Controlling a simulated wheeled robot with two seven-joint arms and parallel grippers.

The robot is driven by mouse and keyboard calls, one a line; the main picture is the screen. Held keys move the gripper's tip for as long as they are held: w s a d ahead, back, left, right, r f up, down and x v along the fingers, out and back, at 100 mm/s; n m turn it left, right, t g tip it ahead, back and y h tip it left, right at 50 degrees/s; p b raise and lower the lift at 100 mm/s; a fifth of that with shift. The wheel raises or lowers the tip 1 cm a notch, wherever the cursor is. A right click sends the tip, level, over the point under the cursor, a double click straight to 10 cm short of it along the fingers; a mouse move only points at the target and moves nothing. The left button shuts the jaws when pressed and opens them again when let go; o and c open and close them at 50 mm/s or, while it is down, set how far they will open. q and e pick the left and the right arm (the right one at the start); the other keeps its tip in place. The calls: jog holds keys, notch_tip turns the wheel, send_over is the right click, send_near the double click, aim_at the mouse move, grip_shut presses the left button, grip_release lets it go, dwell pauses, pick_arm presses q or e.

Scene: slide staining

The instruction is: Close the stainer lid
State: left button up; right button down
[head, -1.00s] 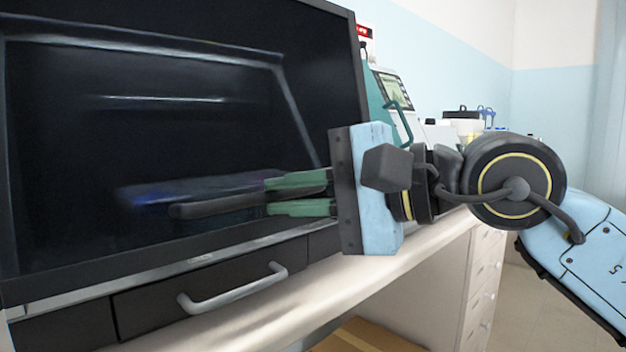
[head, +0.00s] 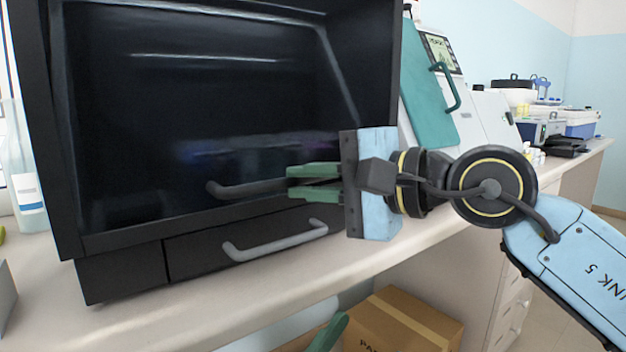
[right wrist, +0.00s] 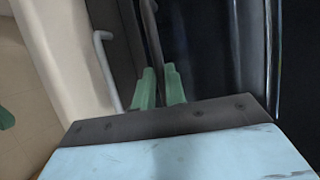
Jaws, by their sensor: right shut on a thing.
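A large black unit (head: 160,250) with a dark glass front panel (head: 250,100) stands on the bench and fills the left of the head view. I take this panel as the stainer lid. It looks down over the front, but I cannot tell if its lower edge is fully seated. My right gripper (head: 290,182) is shut on the dark bar handle (head: 235,189) low on the panel. The right wrist view shows the green fingers (right wrist: 158,72) around this handle (right wrist: 151,35). A green tip of my left gripper (head: 328,333) shows below the bench; its jaws are unclear.
A drawer with a grey handle (head: 275,240) is just below the panel. A device with a teal handled panel (head: 428,90) and screen stands to the right. A bottle (head: 25,170) stands left. A cardboard box (head: 400,320) is under the bench (head: 200,315).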

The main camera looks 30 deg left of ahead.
jog(key=shift+w+a+f+h, duration=0.1)
jog(key=shift+f+h, duration=0.2)
jog(key=shift+f, duration=0.6)
jog(key=c, duration=1.9)
grip_release()
jog(key=o, duration=0.4)
jog(key=shift+a, duration=0.2)
pick_arm(q)
jog(key=shift+w+a, duration=0.1)
jog(key=shift+a, duration=0.05)
pick_arm(e)
jog(key=shift+o, duration=0.2)
jog(key=shift+d, duration=0.1)
pick_arm(q)
jog(key=w+f+g+y+p, duration=0.2)
jog(key=w+f+g+p, duration=0.1)
jog(key=f+g, duration=0.2)
jog(key=shift+f+g+y, duration=0.3)
jog(key=shift+f, duration=0.5)
pick_arm(e)
jog(key=d+r, duration=0.2)
jog(key=d, duration=1.1)
jog(key=shift+w+r, duration=0.25)
jog(key=shift+r, duration=0.1)
